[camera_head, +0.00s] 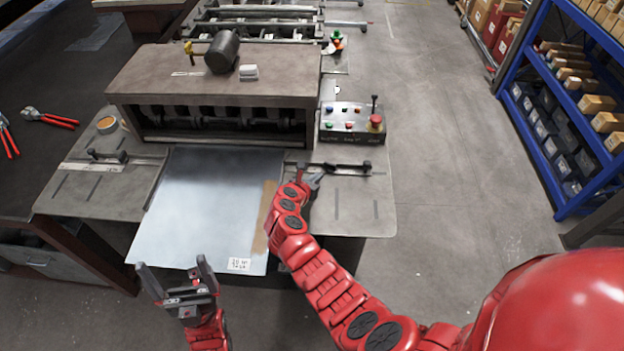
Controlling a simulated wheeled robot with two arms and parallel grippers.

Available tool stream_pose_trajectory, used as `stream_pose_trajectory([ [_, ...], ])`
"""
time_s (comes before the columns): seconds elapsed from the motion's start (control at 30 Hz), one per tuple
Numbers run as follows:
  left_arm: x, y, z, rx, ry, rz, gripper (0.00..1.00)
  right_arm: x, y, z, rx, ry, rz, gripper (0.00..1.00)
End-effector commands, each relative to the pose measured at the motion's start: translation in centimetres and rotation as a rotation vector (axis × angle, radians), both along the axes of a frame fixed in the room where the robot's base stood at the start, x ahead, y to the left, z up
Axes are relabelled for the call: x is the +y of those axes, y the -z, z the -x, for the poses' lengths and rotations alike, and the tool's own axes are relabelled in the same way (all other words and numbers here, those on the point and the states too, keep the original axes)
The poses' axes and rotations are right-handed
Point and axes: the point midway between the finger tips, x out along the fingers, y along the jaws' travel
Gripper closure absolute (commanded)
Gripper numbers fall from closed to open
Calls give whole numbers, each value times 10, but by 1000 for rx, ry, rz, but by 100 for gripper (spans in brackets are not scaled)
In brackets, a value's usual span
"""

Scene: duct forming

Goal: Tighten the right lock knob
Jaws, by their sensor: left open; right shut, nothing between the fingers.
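The right guide (345,169) is a dark bar on the right wing of the forming machine's table, with a dark knob (367,165) at its right end. My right gripper (314,173) is shut and empty at the left part of this bar, by the sheet's right edge. It covers that part, so I cannot tell whether it touches a lock knob there. The metal sheet (205,200) lies flat on the table, in front of the rollers. My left gripper (173,266) is open and empty, in front of the sheet's near left corner.
The left guide (105,156) is on the left wing. A control box (352,122) with buttons stands behind the right wing. A mallet (222,52) lies on the machine. Red-handled pliers (50,118) lie on the left bench. Blue shelving (545,110) stands right, beyond clear floor.

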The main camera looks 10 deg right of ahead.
Motion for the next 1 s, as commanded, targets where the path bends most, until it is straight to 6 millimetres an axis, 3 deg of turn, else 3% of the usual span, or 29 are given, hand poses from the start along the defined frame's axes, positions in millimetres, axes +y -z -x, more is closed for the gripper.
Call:
stream_pose_trajectory([
  [0.2,0,-8,0,0,0,0,0,-16,-1,-20,1,1,-1,100],
  [0.4,0,-9,0,0,0,0,0,-24,1,-28,4,2,0,100],
  [0.87,0,-9,0,0,0,0,0,-24,1,-31,1,0,-1,100],
  [1.0,0,-1,0,0,0,0,0,-18,3,-33,0,8,-2,100],
])
